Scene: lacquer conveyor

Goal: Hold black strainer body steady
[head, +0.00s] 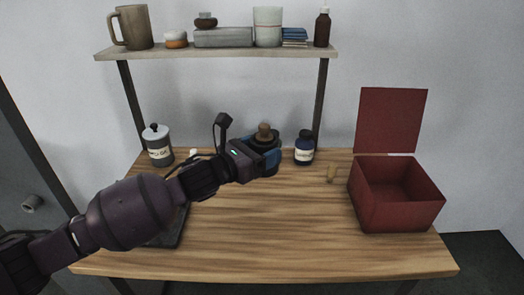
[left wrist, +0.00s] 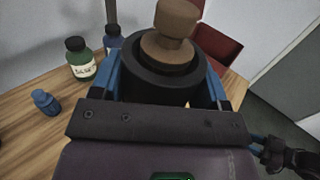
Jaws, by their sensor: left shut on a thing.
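The black strainer body (head: 275,137) is a dark round cup near the back middle of the table. A brown wooden knobbed piece (head: 264,133) sits on top of it. My left gripper (head: 268,158) is shut on the strainer body. In the left wrist view, the black body (left wrist: 155,88) stands between the blue fingers, and the brown piece (left wrist: 172,40) rises from its top. The body's underside is hidden, so I cannot tell whether it touches the table. My right gripper does not show in the head view.
An open red box (head: 400,212) stands at the right of the wooden table (head: 270,235). The front middle is clear.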

